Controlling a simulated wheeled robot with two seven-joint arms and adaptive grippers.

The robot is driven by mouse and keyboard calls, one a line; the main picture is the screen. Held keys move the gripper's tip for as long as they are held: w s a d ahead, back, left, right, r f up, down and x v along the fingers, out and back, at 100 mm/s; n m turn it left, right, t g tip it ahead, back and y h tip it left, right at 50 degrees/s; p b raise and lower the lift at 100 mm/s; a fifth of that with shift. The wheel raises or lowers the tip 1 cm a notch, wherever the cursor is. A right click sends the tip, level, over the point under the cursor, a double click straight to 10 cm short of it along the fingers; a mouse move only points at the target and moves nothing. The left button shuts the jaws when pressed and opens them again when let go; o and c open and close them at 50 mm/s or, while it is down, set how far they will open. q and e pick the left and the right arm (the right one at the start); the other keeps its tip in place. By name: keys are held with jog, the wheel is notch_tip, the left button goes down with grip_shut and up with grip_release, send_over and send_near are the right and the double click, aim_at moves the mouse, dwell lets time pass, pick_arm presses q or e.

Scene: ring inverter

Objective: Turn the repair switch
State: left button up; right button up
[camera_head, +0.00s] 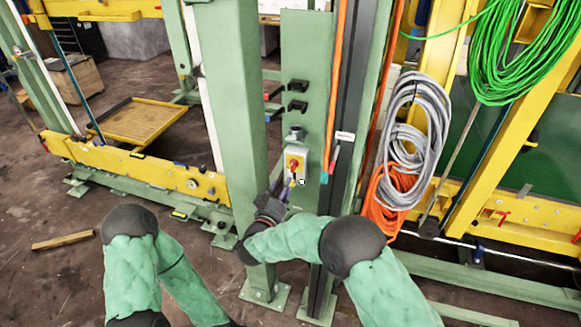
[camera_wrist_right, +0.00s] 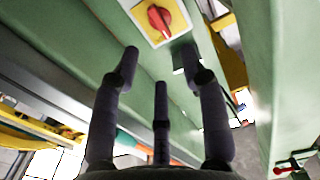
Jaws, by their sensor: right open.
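The repair switch (camera_head: 294,164) is a red rotary knob on a yellow plate, set in a pale box on the green post panel. In the right wrist view the red knob (camera_wrist_right: 159,20) shows at the top, beyond the fingertips. My right gripper (camera_head: 284,186) is just below the switch box, with its fingers pointing up at it. In the wrist view its dark fingers (camera_wrist_right: 158,68) are spread and empty, apart from the knob. My left arm is at the lower left in the head view, and its gripper is out of the picture.
A green column (camera_head: 232,110) stands close to the left of the switch. Grey cable coils (camera_head: 408,135) and orange cable (camera_head: 388,205) hang to the right. A wooden piece (camera_head: 64,240) lies on the floor at left.

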aim_at(293, 167)
jog(key=b+x, duration=0.1)
jog(key=x, duration=0.8)
jog(key=shift+w+f, duration=0.1)
jog(key=shift+w, duration=0.05)
grip_shut()
